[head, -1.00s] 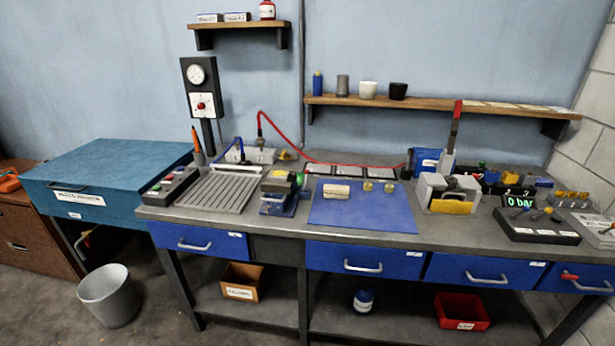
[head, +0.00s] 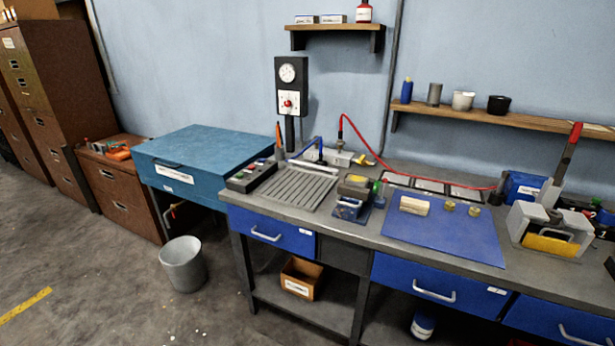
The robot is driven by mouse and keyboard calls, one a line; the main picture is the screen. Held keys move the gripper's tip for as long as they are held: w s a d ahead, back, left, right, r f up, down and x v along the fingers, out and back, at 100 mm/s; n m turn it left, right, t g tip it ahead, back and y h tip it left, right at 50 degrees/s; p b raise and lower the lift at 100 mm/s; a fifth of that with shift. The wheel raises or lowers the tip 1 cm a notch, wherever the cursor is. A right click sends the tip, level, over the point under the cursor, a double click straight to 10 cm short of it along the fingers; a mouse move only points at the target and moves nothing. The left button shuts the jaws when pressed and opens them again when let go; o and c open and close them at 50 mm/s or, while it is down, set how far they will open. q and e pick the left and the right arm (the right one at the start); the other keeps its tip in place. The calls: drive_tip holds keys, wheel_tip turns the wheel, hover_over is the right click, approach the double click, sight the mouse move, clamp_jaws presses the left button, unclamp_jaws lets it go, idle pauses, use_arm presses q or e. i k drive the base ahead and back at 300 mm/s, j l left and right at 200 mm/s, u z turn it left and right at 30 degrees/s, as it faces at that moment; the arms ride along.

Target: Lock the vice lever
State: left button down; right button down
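A grey block fixture (head: 521,220) with a yellow plate in its front stands at the right of the workbench. A long dark lever with a red grip (head: 575,135) rises steeply behind it, leaning right. A small blue device with a dark and tan top (head: 353,187), possibly a vice, sits left of the blue mat; no lever can be made out on it clearly. I cannot tell which of these is the task's vice. Neither of my grippers is in view.
The blue mat (head: 445,239) holds a pale block (head: 414,206) and two small brass pieces. A grooved tray (head: 297,189) lies to its left. A blue chest (head: 212,150), bin (head: 183,264) and brown cabinet (head: 118,185) stand left. The floor at lower left is open.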

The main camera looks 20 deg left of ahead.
sight(386, 179)
drive_tip(key=u, duration=0.95)
drive_tip(key=i+l, duration=0.45)
drive_tip(key=i, duration=0.1)
